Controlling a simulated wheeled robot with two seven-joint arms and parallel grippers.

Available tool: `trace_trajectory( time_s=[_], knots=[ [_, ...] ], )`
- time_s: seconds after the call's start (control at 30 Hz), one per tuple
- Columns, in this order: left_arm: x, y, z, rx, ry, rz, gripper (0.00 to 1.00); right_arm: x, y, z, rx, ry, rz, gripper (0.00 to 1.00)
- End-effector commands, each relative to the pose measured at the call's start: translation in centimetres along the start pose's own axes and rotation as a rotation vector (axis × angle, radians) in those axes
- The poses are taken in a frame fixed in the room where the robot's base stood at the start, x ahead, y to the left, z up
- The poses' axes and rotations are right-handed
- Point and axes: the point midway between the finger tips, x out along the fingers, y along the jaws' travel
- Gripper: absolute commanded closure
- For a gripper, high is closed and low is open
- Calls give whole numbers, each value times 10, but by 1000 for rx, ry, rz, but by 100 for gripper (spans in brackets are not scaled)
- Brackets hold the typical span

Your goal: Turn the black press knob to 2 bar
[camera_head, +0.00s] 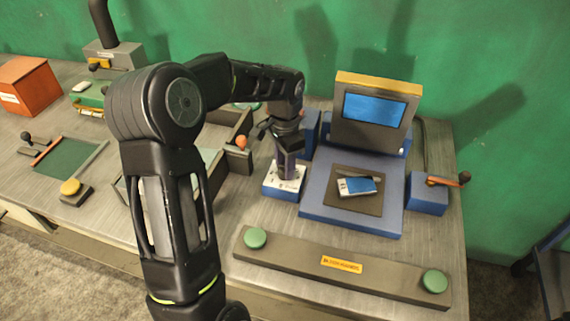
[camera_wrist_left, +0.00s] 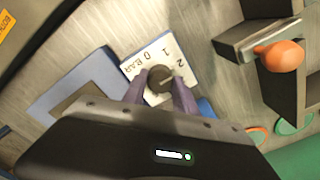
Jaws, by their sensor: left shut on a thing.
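The black press knob (camera_wrist_left: 158,79) sits on a white dial plate (camera_wrist_left: 150,64) marked 0 BAR, 1 and 2 in the left wrist view. A light pointer line on the knob slants towards the side of the 2; its exact reading is too small to tell. My left gripper (camera_wrist_left: 159,92) is shut on the knob, with one purple finger on each side. In the head view my left gripper (camera_head: 286,168) points straight down onto the small blue box with the white top (camera_head: 270,189) and hides the knob. My right gripper is in neither view.
Right of the dial box is a blue press (camera_head: 320,212) with a screen (camera_head: 374,108) and a blue-white piece (camera_head: 357,187) on its dark pad. An orange-tipped lever (camera_head: 241,142) stands close left. A bar with two green buttons (camera_head: 255,238) lies in front.

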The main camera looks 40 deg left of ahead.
Motion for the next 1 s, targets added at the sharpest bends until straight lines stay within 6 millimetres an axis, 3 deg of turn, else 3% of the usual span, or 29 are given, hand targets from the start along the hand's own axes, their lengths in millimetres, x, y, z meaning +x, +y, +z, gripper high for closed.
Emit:
trace_trajectory(
  time_s=[0.27, 0.3, 0.57, 0.87, 1.0],
  knots=[
    [0, 0, 0, 0, 1, -1, 100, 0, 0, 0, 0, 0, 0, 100],
    [0, 0, 0, 0, 1, -1, 65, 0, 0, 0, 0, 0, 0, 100],
    [0, 0, 0, 0, 0, -1, 44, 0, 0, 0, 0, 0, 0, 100],
    [-2, 0, 0, 0, 0, -1, 44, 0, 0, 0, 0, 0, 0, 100],
    [-14, -1, -1, -1, 3, -4, 44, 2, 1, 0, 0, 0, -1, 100]
  ],
)
